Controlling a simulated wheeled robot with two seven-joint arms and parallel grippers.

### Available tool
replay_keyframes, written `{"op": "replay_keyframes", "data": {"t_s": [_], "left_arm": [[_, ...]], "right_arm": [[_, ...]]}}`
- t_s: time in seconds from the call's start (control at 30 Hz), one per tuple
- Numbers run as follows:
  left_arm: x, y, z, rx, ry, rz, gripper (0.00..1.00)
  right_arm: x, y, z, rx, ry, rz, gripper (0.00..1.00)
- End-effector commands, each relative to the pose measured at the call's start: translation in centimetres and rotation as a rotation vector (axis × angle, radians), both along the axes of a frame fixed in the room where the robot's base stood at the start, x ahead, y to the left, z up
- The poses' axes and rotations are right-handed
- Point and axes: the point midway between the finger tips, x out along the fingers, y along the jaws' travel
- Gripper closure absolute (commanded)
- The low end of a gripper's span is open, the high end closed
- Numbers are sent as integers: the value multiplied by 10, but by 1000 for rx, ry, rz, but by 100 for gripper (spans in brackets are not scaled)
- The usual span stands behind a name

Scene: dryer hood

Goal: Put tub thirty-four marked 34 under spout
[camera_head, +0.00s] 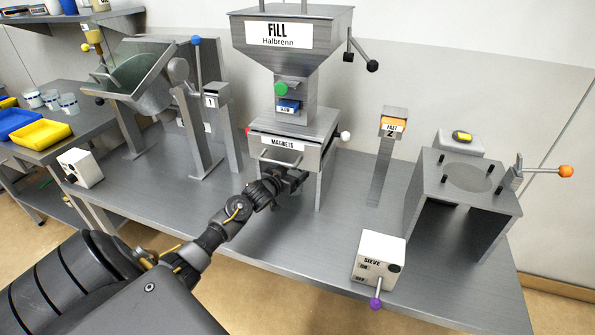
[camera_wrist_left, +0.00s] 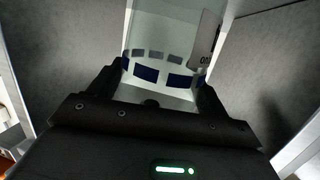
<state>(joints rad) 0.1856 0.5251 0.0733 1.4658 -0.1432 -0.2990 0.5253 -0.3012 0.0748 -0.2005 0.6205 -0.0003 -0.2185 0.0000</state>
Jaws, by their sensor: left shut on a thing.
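My left gripper (camera_head: 292,182) reaches in low at the front of the filling machine, just below the magnets drawer (camera_head: 290,148). In the left wrist view the gripper (camera_wrist_left: 158,85) is shut on a clear tub (camera_wrist_left: 165,45) with a band of blue blocks. A pale label shows at the tub's right edge, but I cannot read its number as 34. The tub is hidden in the head view behind the gripper and the machine. The spout itself is not visible; the fill hopper (camera_head: 291,60) stands above. My right gripper is not in view.
Several small tubs (camera_head: 69,104) and a yellow bin (camera_head: 41,134) are on the left side table. A sieve switch box (camera_head: 378,257) and a metal stand (camera_head: 466,182) are at the right. The bench between machine and sieve box is clear.

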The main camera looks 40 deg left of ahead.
Motion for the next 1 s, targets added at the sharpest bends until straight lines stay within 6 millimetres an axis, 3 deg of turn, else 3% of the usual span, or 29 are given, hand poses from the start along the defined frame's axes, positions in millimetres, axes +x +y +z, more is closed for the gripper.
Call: {"op": "replay_keyframes", "data": {"t_s": [0.13,0.3,0.4,0.83,0.87,1.0], "left_arm": [[9,1,2,-1,-1,0,45],[37,5,2,-2,-1,1,45],[34,5,-12,0,3,1,45],[33,4,-19,1,0,0,45],[33,4,-18,1,0,0,20],[33,4,-18,1,0,0,2]], "right_arm": [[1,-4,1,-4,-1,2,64],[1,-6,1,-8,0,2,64],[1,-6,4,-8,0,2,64],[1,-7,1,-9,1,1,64],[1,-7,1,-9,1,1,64],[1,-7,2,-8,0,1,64]]}}
